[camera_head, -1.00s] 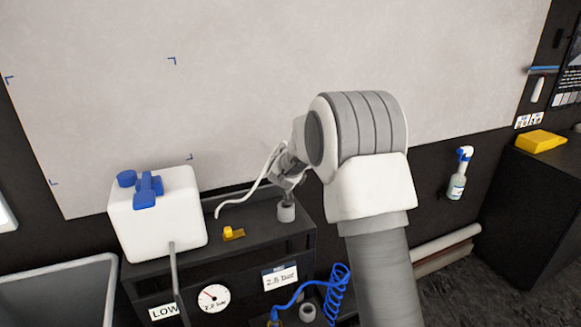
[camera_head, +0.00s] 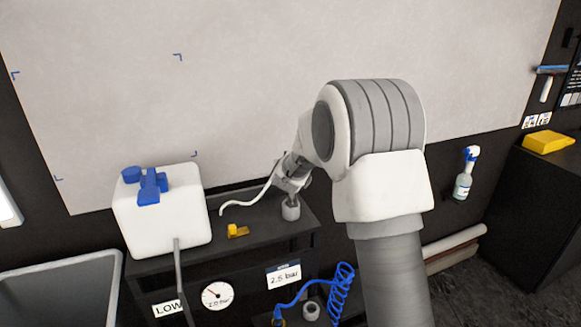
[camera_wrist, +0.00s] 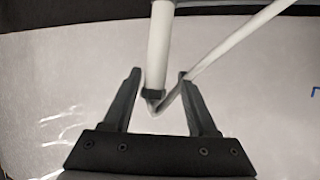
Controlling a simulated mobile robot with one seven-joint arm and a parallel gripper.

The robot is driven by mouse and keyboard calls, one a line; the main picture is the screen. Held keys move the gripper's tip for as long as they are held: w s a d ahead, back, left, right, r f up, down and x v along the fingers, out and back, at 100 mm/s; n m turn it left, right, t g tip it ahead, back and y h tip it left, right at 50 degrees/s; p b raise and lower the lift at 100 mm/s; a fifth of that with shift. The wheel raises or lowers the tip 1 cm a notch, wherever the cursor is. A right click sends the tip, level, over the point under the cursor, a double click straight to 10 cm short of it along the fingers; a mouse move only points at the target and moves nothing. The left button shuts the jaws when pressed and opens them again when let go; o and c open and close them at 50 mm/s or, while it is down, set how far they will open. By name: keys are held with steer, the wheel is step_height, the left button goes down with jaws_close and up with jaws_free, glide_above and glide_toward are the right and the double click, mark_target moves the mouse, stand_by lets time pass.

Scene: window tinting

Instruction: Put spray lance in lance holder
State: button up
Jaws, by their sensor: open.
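The spray lance appears to be the pale tube (camera_wrist: 160,45) with a dark end in the wrist view. That end sits between the spread fingers of my gripper (camera_wrist: 160,74), and a thin pale hose (camera_wrist: 232,42) runs from near it to the upper right. In the head view my gripper (camera_head: 293,184) is low over the black shelf, just above a grey cup (camera_head: 291,211), which looks like the lance holder. The white hose (camera_head: 245,203) curves from the shelf up to my gripper. My wrist hides most of the lance there; I cannot tell whether it is in the cup.
A white tank (camera_head: 162,225) with blue caps stands left on the shelf (camera_head: 265,225). A small yellow part (camera_head: 237,231) lies between tank and cup. A gauge (camera_head: 217,296) and a coiled blue hose (camera_head: 340,290) are below. The pale panel (camera_head: 250,80) rises behind.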

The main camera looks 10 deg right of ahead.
steer(key=s+a+r+n+g+y, duration=0.15)
steer(key=s+r, duration=0.35)
steer(key=s, duration=0.7)
steer(key=s+a+r+n+g+y, duration=0.1)
steer(key=s+a+r+g+y, duration=0.3)
steer(key=s, duration=0.9)
steer(key=s+d+f+g+h, duration=0.1)
steer(key=s+d, duration=0.1)
steer(key=s, duration=0.8)
steer(key=s+d+f+g+h, duration=0.1)
steer(key=s+d+h, duration=0.1)
steer(key=s, duration=0.9)
steer(key=shift+s+d, duration=0.3)
steer(key=shift+d, duration=0.35)
steer(key=shift+r, duration=0.1)
